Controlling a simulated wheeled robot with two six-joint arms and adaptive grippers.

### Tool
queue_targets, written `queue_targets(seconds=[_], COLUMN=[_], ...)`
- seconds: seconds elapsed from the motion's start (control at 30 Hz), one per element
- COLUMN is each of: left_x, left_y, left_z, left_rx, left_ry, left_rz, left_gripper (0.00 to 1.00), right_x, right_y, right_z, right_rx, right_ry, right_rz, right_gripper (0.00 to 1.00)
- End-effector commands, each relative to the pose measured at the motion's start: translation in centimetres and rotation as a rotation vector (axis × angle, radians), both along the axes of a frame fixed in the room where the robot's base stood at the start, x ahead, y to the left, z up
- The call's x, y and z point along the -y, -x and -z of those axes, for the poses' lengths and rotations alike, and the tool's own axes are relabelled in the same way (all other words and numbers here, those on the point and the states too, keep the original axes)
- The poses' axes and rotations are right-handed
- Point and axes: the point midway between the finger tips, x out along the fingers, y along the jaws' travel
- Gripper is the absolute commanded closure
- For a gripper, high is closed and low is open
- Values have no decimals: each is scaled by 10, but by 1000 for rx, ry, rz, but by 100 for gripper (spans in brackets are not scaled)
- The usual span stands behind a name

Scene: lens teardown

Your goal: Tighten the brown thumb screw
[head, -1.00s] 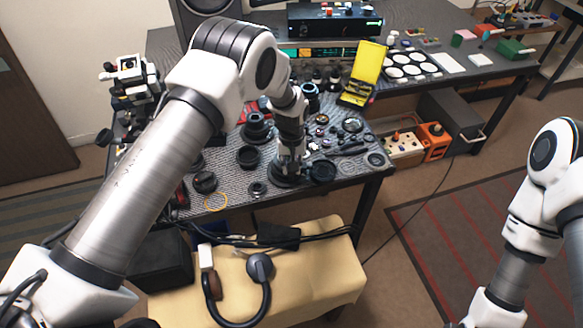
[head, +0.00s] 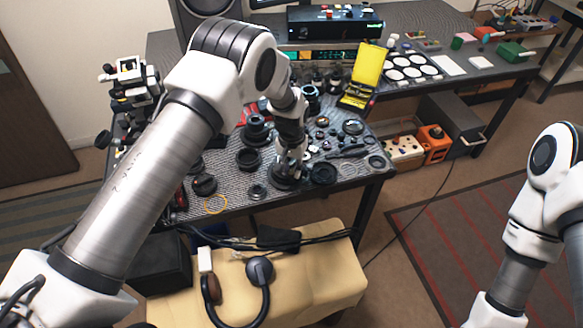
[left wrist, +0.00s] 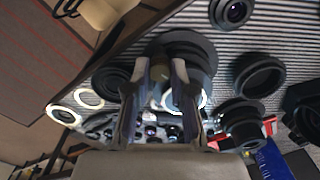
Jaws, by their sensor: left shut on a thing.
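My left gripper (head: 287,172) points down at a dark round base (head: 283,184) near the front edge of the table. In the left wrist view its two fingers (left wrist: 161,72) are closed in on a small brownish piece, which looks like the brown thumb screw (left wrist: 160,74). The fingers hide most of it, and its seating cannot be made out. Behind the fingertips the dark round base (left wrist: 190,45) shows in the wrist view. My right arm is at the right edge of the head view, and its gripper is out of the picture.
Dark lens rings and barrels (head: 248,158) stand close to the left of the gripper. A black ring (head: 323,173) lies close to its right, with small parts behind. A yellow case (head: 366,72) stands farther back. Headphones (head: 260,270) lie on the padded seat in front.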

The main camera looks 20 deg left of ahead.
Motion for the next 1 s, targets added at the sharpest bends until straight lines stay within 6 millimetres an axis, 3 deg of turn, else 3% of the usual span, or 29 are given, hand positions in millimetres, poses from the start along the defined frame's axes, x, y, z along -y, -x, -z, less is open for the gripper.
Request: queue_targets(seconds=[0.1, 0.13, 0.2, 0.57, 0.67, 1.0], left_x=[0, 0, 0, 0, 0, 1], left_y=[3, 3, 3, 0, -1, -1], left_z=[4, 4, 3, -5, -21, -102], left_rx=[-8, -8, -7, 0, 2, -2], left_ry=[0, 0, 0, 0, 0, 0], left_rz=[0, 0, 0, -1, -1, 0], left_gripper=[100, 66, 51, 51, 51, 51], right_x=[0, 0, 0, 0, 0, 0], right_y=[0, 0, 0, 0, 0, 0], right_z=[1, 1, 1, 0, 0, 0], right_rx=[0, 0, 0, 0, 0, 0], right_ry=[0, 0, 0, 0, 0, 0], right_rz=[0, 0, 0, 0, 0, 0], right_gripper=[0, 0, 0, 0, 0, 0])
